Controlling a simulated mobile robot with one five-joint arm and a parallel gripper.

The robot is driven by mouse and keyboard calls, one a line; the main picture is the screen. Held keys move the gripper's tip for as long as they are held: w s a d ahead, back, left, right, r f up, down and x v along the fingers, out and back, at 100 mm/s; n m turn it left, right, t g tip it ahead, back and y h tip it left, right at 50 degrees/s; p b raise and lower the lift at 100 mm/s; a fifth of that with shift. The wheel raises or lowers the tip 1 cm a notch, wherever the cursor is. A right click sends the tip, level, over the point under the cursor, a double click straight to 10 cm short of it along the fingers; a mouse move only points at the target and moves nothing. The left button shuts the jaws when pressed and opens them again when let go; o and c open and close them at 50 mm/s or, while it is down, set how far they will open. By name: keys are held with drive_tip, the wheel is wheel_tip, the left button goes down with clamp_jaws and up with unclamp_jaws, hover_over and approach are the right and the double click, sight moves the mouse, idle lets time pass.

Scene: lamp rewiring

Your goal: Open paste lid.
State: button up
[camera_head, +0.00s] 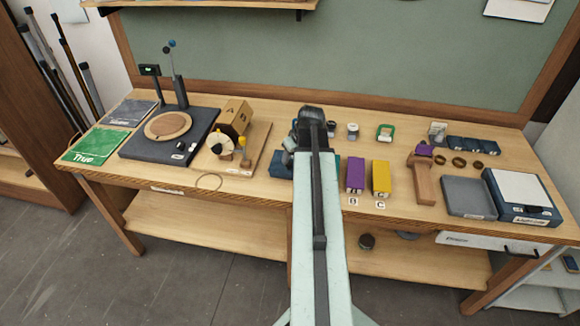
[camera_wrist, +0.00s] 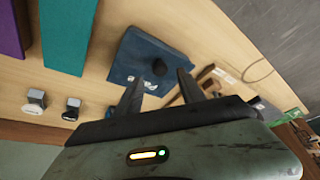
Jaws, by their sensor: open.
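In the wrist view my gripper (camera_wrist: 159,74) is open, its two dark fingers pointing at a blue block (camera_wrist: 128,62). In the head view my arm hides most of the blue block (camera_head: 279,165) and my fingertips. Two small capped jars stand beyond it, one with a pale top (camera_head: 352,130) and one darker (camera_head: 331,128); I cannot tell whether either holds paste.
A purple block (camera_head: 355,174) and a yellow block (camera_head: 381,178) stand right of my arm. A teal block (camera_wrist: 67,35) shows in the wrist view. A wooden stand (camera_head: 250,160) is at left. Bare wood lies around the jars.

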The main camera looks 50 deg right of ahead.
sight(289, 164)
drive_tip(key=b+x, duration=0.3)
drive_tip(key=x, duration=0.1)
drive_tip(key=shift+w+f, duration=0.15)
drive_tip(key=shift+f, duration=0.25)
drive_tip(key=shift+r, duration=0.1)
clamp_jaws()
idle(0.8)
